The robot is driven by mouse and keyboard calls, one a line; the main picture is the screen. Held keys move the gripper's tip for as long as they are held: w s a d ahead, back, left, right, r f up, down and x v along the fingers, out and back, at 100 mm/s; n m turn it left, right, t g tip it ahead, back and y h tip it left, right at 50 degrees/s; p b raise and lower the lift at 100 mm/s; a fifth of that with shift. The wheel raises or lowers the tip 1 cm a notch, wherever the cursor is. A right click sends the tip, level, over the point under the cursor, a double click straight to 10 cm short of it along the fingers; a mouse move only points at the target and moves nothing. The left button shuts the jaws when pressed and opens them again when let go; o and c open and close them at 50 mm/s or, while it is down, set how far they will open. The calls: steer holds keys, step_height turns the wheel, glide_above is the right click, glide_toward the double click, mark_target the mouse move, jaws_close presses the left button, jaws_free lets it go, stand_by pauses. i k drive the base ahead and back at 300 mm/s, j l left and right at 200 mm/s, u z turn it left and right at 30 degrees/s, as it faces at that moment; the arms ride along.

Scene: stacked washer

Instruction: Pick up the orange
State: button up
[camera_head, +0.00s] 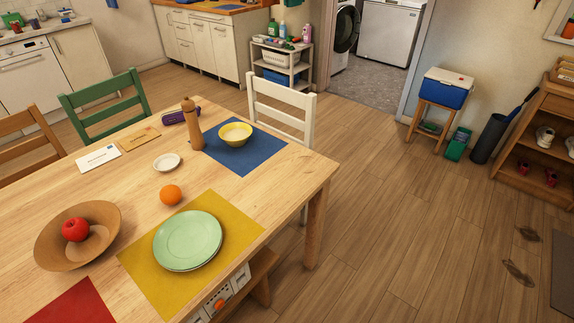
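The orange (171,195) lies on the wooden table (140,180), just beyond the yellow placemat (133,260) and apart from the green plate (188,240). It is fully visible, with clear tabletop around it. My gripper is not in view, so I cannot see whether it is open or holding anything.
A wooden bowl (101,247) with a red apple (76,229) stands left of the orange. A small white dish (167,162), a pepper mill (192,125) and a yellow bowl (235,134) stand beyond it. The floor (400,220) right of the table is largely clear.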

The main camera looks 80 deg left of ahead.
mark_target(170, 195)
steer(key=u, duration=3.8)
